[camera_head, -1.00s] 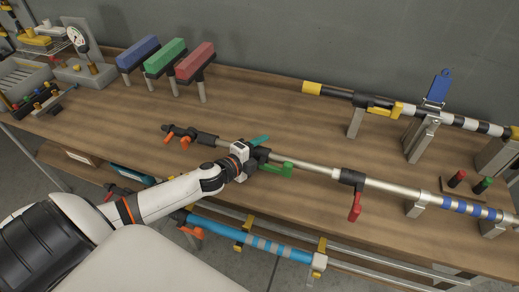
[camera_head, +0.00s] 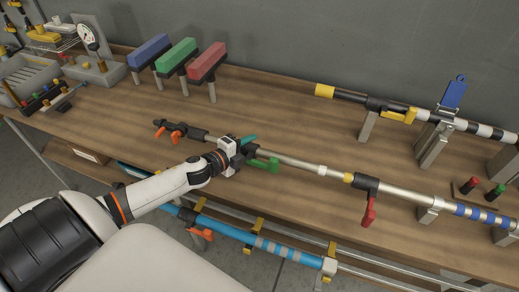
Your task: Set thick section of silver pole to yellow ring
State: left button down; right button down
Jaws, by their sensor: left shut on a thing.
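The silver pole (camera_head: 293,163) lies lengthwise above the table's front part, in several sections joined by dark clamps. My left gripper (camera_head: 238,151) is shut around the pole beside the clamp with the green lever (camera_head: 263,163); its fingers partly hide the pole there. To its right the section carries a white ring (camera_head: 321,170), then a yellow ring (camera_head: 348,178), which shows just left of the black clamp with the red lever (camera_head: 369,208). The thick section (camera_head: 410,198) continues right from that clamp to blue bands (camera_head: 475,211). My right gripper is out of view.
Metal stands (camera_head: 428,214) bear the pole at right. Behind it is a black pole with a yellow end (camera_head: 324,91). Blue, green and red blocks (camera_head: 177,56) stand at the back. A blue pole (camera_head: 230,231) lies below the front edge.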

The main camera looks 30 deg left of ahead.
pick_arm(q)
jog(key=shift+d, duration=0.35)
jog(key=c, duration=0.9)
grip_release()
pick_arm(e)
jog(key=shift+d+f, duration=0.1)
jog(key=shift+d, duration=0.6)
pick_arm(q)
jog(key=shift+s+a, duration=0.2)
jog(key=shift+s, duration=0.4)
jog(key=b+v, duration=0.1)
jog(key=v, duration=0.8)
jog(key=shift+s+r+b, duration=0.1)
jog(key=shift+s+b, duration=0.2)
jog(key=shift+s, duration=0.05)
jog(key=shift+s+a+r, duration=0.15)
jog(key=shift+s+r, duration=0.05)
jog(key=shift+s, duration=0.3)
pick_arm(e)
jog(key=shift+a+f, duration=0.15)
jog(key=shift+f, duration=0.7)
